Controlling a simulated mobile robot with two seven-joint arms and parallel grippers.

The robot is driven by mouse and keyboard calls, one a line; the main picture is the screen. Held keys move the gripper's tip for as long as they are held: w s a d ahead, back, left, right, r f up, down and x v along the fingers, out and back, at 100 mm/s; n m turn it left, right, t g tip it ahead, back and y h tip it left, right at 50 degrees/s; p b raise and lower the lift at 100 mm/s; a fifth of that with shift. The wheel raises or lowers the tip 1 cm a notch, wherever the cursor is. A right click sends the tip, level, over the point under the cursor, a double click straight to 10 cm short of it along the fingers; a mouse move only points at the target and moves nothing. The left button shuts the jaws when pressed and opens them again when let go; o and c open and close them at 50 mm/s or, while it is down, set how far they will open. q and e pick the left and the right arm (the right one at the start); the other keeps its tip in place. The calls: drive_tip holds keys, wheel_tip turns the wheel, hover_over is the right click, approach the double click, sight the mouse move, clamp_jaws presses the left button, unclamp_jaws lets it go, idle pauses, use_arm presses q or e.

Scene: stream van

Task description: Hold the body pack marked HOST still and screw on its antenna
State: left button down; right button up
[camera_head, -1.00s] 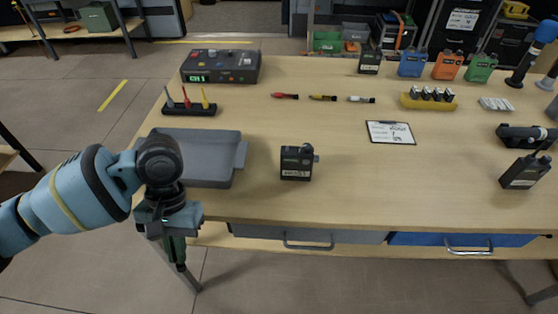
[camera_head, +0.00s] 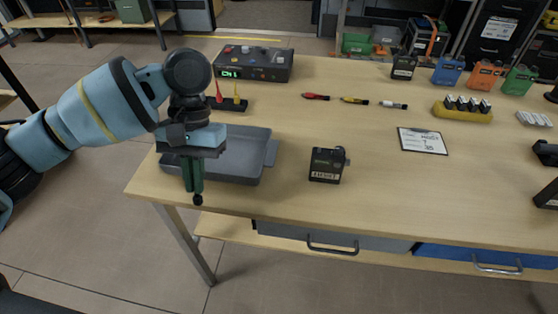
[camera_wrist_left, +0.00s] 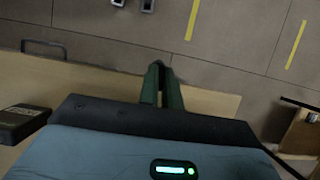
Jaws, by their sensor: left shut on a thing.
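The shut fingers also show in the left wrist view (camera_wrist_left: 161,84), with the pack (camera_wrist_left: 20,122) at left. My right gripper is out of view.
A grey tray (camera_head: 258,172) lies behind my left gripper. A rack (camera_head: 232,105) with red and yellow upright pieces stands beyond, partly hidden by my arm. A clipboard (camera_head: 422,141) lies right of the pack. The bench between tray and pack is clear.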

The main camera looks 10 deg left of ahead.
use_arm(q)
drive_tip(key=w+d+r+n+t+h, duration=0.2)
drive_tip(key=w+d+r+n, duration=0.3)
drive_tip(key=w+d, duration=0.5)
wheel_tip(320, 180, up, 6)
drive_tip(key=n+t, duration=0.2)
drive_tip(key=n, duration=0.7)
hover_over(320, 148)
drive_tip(key=shift+f+y, duration=0.2)
drive_tip(key=shift+y, duration=0.2)
drive_tip(key=shift+f, duration=2.6)
drive_tip(key=shift+r, duration=0.85)
